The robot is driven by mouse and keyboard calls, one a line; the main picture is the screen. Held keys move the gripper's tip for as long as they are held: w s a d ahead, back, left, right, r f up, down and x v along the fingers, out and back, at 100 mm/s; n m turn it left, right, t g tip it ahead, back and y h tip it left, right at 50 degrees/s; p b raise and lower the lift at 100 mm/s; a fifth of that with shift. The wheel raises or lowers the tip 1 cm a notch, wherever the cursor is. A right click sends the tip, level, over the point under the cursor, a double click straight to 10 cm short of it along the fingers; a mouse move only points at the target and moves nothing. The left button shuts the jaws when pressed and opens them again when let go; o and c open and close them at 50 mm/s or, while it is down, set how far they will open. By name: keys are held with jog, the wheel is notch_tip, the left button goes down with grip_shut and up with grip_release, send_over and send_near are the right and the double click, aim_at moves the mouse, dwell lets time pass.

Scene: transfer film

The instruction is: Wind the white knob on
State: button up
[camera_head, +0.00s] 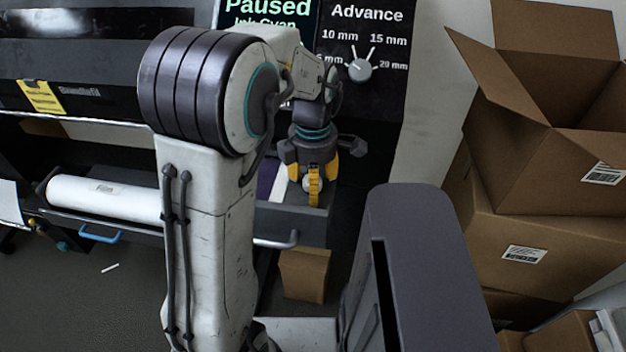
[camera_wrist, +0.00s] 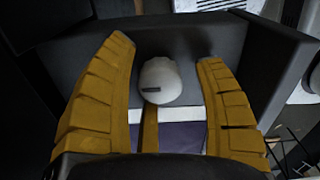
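The white knob (camera_wrist: 160,80) is rounded, with a short dark mark near its lower left edge. In the wrist view it sits between the yellow fingers of my gripper (camera_wrist: 168,53), with gaps to the left and right fingers. A third finger lies below it, its tip close to the knob; I cannot tell whether they touch. My gripper is open. In the head view my gripper (camera_head: 312,178) points down over the tray at the machine's front, and a small pale part of the knob (camera_head: 308,184) shows between the fingers.
A panel reading "Advance" carries a grey dial (camera_head: 360,70) with several mm marks. The dark tray (camera_head: 318,215) holds a purple and white strip. A white roll (camera_head: 105,198) lies left.

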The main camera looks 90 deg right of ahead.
jog(key=c, duration=1.2)
jog(key=shift+o, duration=0.2)
jog(key=m, duration=0.4)
jog(key=shift+f+b, duration=0.1)
jog(key=shift+b, duration=0.2)
jog(key=m, duration=0.4)
jog(key=shift+a+m, duration=0.1)
jog(key=shift+m, duration=0.2)
jog(key=m, duration=0.4)
jog(key=shift+w+b, duration=0.1)
jog(key=shift+b, duration=0.25)
jog(key=shift+m, duration=2)
